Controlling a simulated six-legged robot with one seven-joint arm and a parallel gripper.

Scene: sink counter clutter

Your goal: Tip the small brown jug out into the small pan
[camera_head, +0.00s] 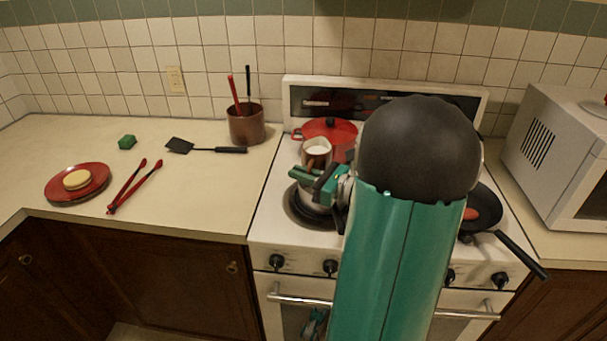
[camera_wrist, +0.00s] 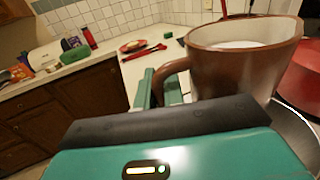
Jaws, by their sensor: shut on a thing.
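The small brown jug (camera_head: 318,159) is held upright above the front left burner, with white contents showing in its mouth. In the wrist view the jug (camera_wrist: 235,75) fills the upper right and looks close to level. My gripper (camera_head: 320,178) is shut on the jug's handle, and its green fingers (camera_wrist: 158,90) show beside that handle. A pale metal pan (camera_head: 306,194) shows partly below the jug and gripper on the front left of the stove; my gripper and arm hide much of it. I cannot tell what is inside.
A red lidded pot (camera_head: 335,131) stands just behind the jug. A black frying pan (camera_head: 487,212) with something red in it is on the right, partly behind my arm. A brown utensil crock (camera_head: 246,126), a spatula (camera_head: 205,148) and red tongs (camera_head: 135,185) are on the left counter.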

